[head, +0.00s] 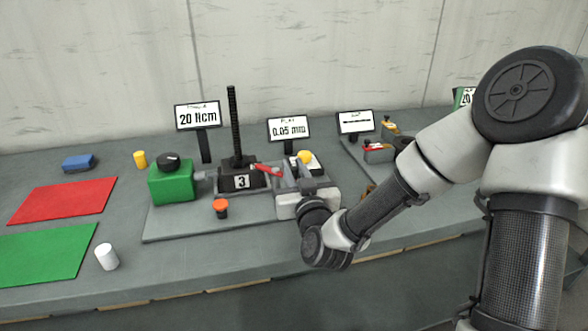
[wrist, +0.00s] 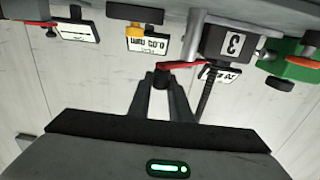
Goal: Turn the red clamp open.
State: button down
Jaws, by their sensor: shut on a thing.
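The red clamp (head: 266,169) is a thin red lever on the black jack block marked 3 (head: 240,181). It also shows in the wrist view (wrist: 182,64), lying nearly level across the picture. My gripper (head: 283,175) reaches in from the right at the lever's outer end. In the wrist view my gripper (wrist: 161,78) has its two grey fingers closed around a dark piece at that end. The fingers partly hide the lever's end. A black threaded screw (head: 233,120) stands upright from the block.
A green box with a black knob (head: 170,183) is left of the block. An orange-red button (head: 221,208) stands in front. A yellow knob (head: 304,157) is close behind my gripper. Display signs (head: 198,116) stand behind. A white cylinder (head: 106,257) stands at front left.

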aim_at(277, 174)
jog(key=shift+s+a, duration=0.1)
jog(key=shift+a, duration=0.05)
jog(key=a+m+h+b, duration=0.1)
jog(key=m+h+b, duration=0.1)
jog(key=m+h, duration=0.1)
jog(key=s+a+m+g+h+b, duration=0.1)
jog(key=m+h+b, duration=0.1)
jog(key=h, duration=0.4)
jog(key=s+a+m+g+h+b, duration=0.1)
jog(key=m+h+b, duration=0.1)
jog(key=m+h, duration=0.2)
jog(key=shift+s+a+h, duration=0.2)
jog(key=shift+a+h, duration=0.1)
jog(key=shift+h, duration=0.1)
jog(key=a+m+g+h+p, duration=0.1)
jog(key=m+g+h+p, duration=0.1)
jog(key=m+g, duration=0.1)
jog(key=a+m+g+h+p, duration=0.1)
jog(key=m+g+h+p, duration=0.2)
jog(key=g, duration=0.1)
jog(key=a+m+g+h+p, duration=0.1)
jog(key=m+g+h+p, duration=0.1)
jog(key=g+h, duration=0.1)
jog(key=shift+w+a+r+m+p, duration=0.1)
jog(key=shift+w+a+m+p, duration=0.2)
jog(key=shift+m, duration=0.1)
jog(key=shift+g, duration=0.4)
